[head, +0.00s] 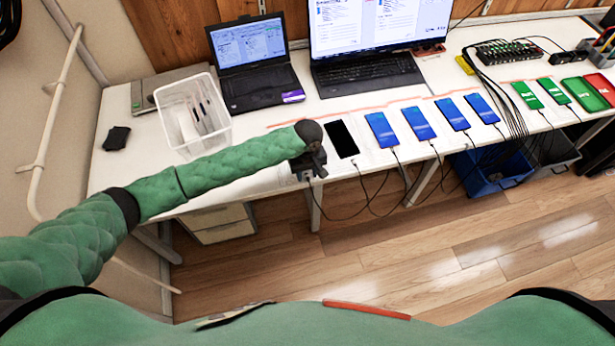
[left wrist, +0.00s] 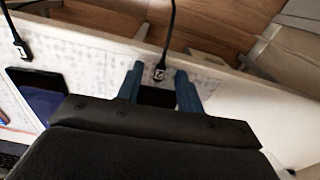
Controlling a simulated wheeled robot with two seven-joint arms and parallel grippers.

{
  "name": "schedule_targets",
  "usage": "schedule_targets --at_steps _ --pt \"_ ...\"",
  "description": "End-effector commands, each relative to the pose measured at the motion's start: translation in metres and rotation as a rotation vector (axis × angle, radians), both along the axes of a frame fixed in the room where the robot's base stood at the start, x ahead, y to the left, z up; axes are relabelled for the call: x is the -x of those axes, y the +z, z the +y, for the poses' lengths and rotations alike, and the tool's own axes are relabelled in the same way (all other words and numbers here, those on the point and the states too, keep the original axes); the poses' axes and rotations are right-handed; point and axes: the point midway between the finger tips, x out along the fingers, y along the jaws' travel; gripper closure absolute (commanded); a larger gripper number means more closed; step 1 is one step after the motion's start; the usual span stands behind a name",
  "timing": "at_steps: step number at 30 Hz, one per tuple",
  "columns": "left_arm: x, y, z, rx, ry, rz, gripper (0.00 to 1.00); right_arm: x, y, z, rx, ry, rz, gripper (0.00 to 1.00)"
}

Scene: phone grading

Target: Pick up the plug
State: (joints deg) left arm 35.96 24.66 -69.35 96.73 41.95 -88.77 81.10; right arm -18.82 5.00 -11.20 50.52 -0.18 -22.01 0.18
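The plug (left wrist: 159,73) is a small dark connector with a pale mark on a black cable, seen in the left wrist view. It lies at the table's front edge, close to the end of a dark phone (left wrist: 158,97). My left gripper (left wrist: 160,77) points down over it, its two blue fingers apart on either side of the plug. I see no finger touching it. In the head view my left gripper (head: 310,168) is at the table's front edge and hides most of this spot. My right gripper is not in view.
A second plug (left wrist: 22,52) lies by a black phone, which also shows in the head view (head: 342,139). Several blue-screen phones (head: 382,130) and green-screen phones (head: 527,96) continue rightward, with cables hanging over the edge. A clear bin (head: 193,115) and laptop (head: 262,88) stand behind.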

Motion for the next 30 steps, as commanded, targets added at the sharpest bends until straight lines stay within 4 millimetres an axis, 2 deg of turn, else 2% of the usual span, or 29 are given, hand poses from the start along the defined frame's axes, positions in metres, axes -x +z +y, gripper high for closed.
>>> schedule_targets --at_steps 24,26,30 --pt "-0.0001 -0.0044 0.0001 0.000 0.001 0.000 0.63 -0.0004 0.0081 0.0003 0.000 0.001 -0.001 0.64" --pt "-0.0001 -0.0044 0.0001 0.000 0.001 0.000 0.73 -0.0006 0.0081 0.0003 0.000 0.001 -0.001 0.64" --pt "0.0000 -0.0046 0.0001 0.000 0.000 0.000 1.00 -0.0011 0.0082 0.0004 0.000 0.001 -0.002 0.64"
